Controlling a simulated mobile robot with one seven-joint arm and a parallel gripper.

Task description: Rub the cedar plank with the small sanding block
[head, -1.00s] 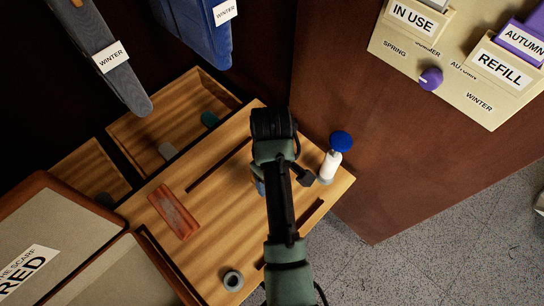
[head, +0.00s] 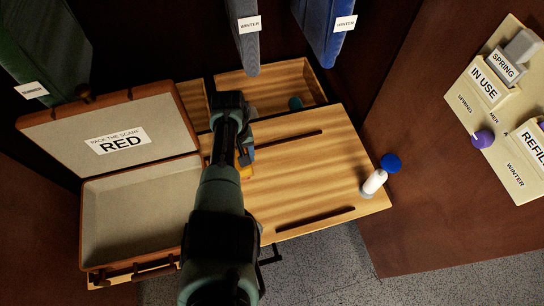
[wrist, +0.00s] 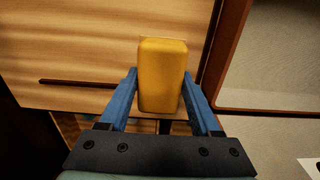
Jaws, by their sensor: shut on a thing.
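My gripper (wrist: 160,78) has blue fingers and is shut on a yellow-orange block (wrist: 162,95) with rounded edges, seemingly the small sanding block. In the head view my gripper (head: 245,158) is over the left part of the wooden tabletop, beside the open case. A sliver of the yellow block (head: 246,173) shows there past my arm. I cannot tell whether the block touches the surface below. The reddish cedar plank is not visible in either current view; my arm covers part of the tabletop.
An open case labelled RED (head: 140,225) stands left. An open drawer (head: 262,82) is behind. Labelled garments (head: 325,30) hang above.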

